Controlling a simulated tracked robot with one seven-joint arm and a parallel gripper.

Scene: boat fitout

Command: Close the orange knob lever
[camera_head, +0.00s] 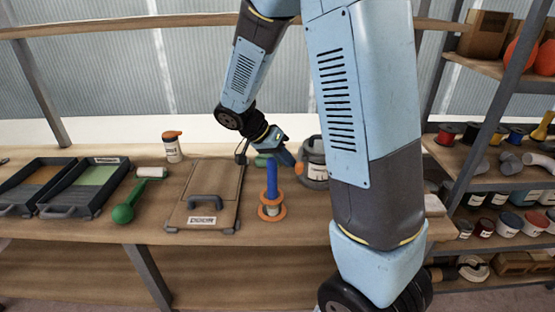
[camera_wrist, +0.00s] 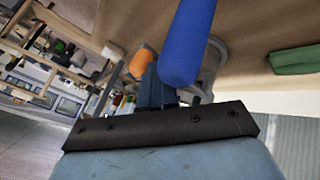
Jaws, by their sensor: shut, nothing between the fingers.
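A small orange knob (camera_head: 299,168) shows at the left side of a grey, labelled canister-like body (camera_head: 316,172) on the bench. My gripper (camera_head: 287,154) is just left of that body and above the knob, shut and empty. In the wrist view an orange rounded piece (camera_wrist: 142,62), probably the same knob, is just beyond and left of the gripper (camera_wrist: 156,82). I cannot tell whether they touch. The lever's arm is mostly hidden.
A flat hatch board (camera_head: 215,182) with a grey handle lies left of the blue cylinder. Two dark trays (camera_head: 80,187), a green-handled roller (camera_head: 124,212) and an orange-capped bottle (camera_head: 173,150) are further left. Shelves with cans stand right.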

